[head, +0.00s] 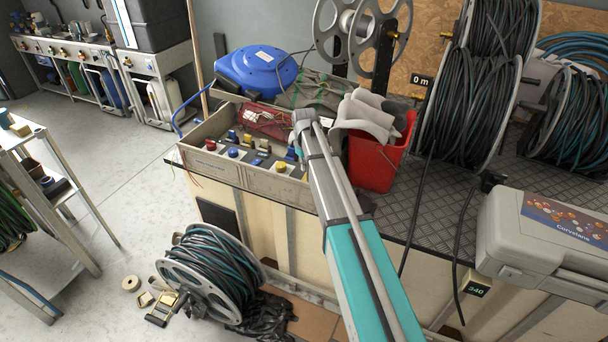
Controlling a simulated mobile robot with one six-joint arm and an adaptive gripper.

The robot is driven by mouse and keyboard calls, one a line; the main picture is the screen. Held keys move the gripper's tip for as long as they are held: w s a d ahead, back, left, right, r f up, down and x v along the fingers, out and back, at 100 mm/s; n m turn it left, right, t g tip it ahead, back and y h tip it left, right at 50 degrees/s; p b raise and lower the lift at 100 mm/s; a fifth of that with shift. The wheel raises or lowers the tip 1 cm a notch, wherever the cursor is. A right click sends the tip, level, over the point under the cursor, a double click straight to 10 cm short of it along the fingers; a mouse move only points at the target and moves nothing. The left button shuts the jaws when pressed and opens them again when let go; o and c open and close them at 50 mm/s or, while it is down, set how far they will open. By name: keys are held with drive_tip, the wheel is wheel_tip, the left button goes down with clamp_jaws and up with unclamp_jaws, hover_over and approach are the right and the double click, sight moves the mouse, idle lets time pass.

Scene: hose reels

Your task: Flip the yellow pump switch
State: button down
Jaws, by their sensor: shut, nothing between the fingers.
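My gripper (297,154) is over the right end of the box, close to the yellow knob; contact cannot be made out. It is small, shut and empty, and my arm partly hides it and the panel's right end.
A blue reel (258,70) lies behind the box. Large hose reels (480,95) and a grey case (545,240) fill the right.

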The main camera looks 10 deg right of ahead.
drive_tip(key=shift+r+p, duration=1)
drive_tip(key=shift+r, duration=0.25)
drive_tip(key=s+r+m+p, duration=0.2)
drive_tip(key=s, duration=1.2)
drive_tip(key=s+a+r+m+p, duration=0.1)
drive_tip(key=s+r+m+p, duration=0.1)
drive_tip(key=s, duration=1.3)
drive_tip(key=shift+s+r+m+p, duration=0.15)
drive_tip(key=shift+r+m+p, duration=0.25)
drive_tip(key=shift+r+p, duration=0.3)
drive_tip(key=shift+d, duration=0.1)
